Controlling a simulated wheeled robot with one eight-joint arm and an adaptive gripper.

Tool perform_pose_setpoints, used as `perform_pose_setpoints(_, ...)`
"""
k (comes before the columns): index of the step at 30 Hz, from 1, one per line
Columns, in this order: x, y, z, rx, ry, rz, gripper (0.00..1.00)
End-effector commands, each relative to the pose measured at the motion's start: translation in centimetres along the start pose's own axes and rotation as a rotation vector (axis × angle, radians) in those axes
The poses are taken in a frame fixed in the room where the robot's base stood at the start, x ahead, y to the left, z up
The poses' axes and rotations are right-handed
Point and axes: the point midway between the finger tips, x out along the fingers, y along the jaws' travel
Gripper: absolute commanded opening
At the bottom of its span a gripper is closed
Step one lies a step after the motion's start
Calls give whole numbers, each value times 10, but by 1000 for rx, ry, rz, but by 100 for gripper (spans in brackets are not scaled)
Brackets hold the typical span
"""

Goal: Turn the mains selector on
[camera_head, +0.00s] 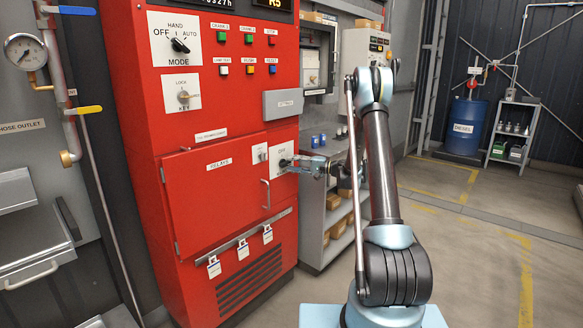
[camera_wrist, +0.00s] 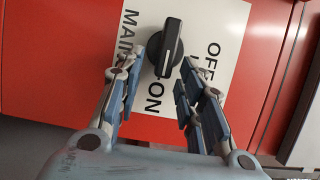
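The mains selector (camera_wrist: 173,36) is a black rotary knob on a white plate (camera_wrist: 225,22) lettered MAINS, OFF and ON. In the wrist view the knob's long grip runs nearly upright in the picture, and its pale mark is at the lower end, toward the ON lettering. My gripper (camera_wrist: 164,62) is open, with one finger on each side of the knob's lower part. Small gaps seem to show between fingers and knob; I cannot tell about contact. In the head view my gripper (camera_head: 294,162) is at the selector plate (camera_head: 283,148) and hides most of the knob.
The red cabinet (camera_head: 150,115) carries a mode selector (camera_head: 180,45), a key switch (camera_head: 183,96) and several push buttons. A grey box (camera_head: 283,103) sits above the selector, and a door handle (camera_head: 265,193) is below left. Shelving (camera_head: 340,240) stands to the right. Floor at the right is open.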

Motion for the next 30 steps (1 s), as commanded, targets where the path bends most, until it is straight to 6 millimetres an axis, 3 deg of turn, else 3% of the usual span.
perform_pose_setpoints(7,-1,-1,1,0,-2,-1,35)
perform_pose_setpoints(11,-12,-1,0,1,-1,-2,35)
perform_pose_setpoints(24,-91,1,-2,1,1,-1,35)
perform_pose_setpoints(30,-113,1,-2,1,0,0,35)
